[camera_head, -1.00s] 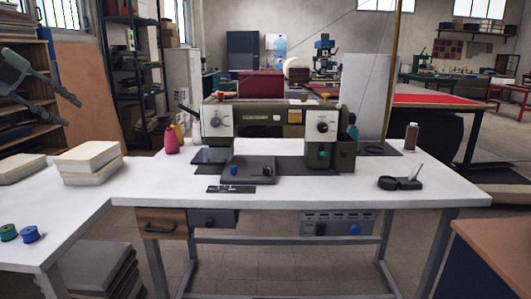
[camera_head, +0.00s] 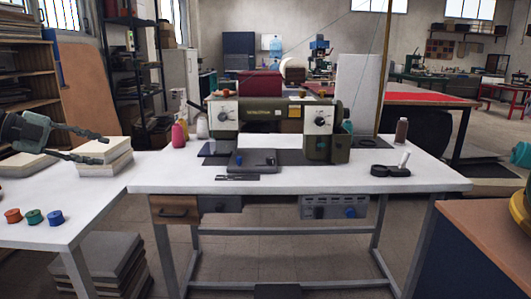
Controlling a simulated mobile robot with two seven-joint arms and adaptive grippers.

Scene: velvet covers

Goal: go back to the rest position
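My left gripper (camera_head: 103,148) comes in from the left edge, above the left table and in front of the stack of cream blocks (camera_head: 108,168). Its two dark fingers are spread and nothing is between them. The left table (camera_head: 85,205) lies below it, with orange (camera_head: 13,216), green (camera_head: 34,217) and blue (camera_head: 57,218) spools near its front edge. I cannot make out my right gripper. Dark pieces are cut off at the right edge, and I cannot tell what they are.
A sewing machine (camera_head: 270,120) stands on the white table (camera_head: 300,182), with a pink cone (camera_head: 179,135) at left and a small black stand (camera_head: 390,171) at right. A brown-topped cabinet (camera_head: 480,225) is at front right. Boards (camera_head: 105,270) are stacked under the left table.

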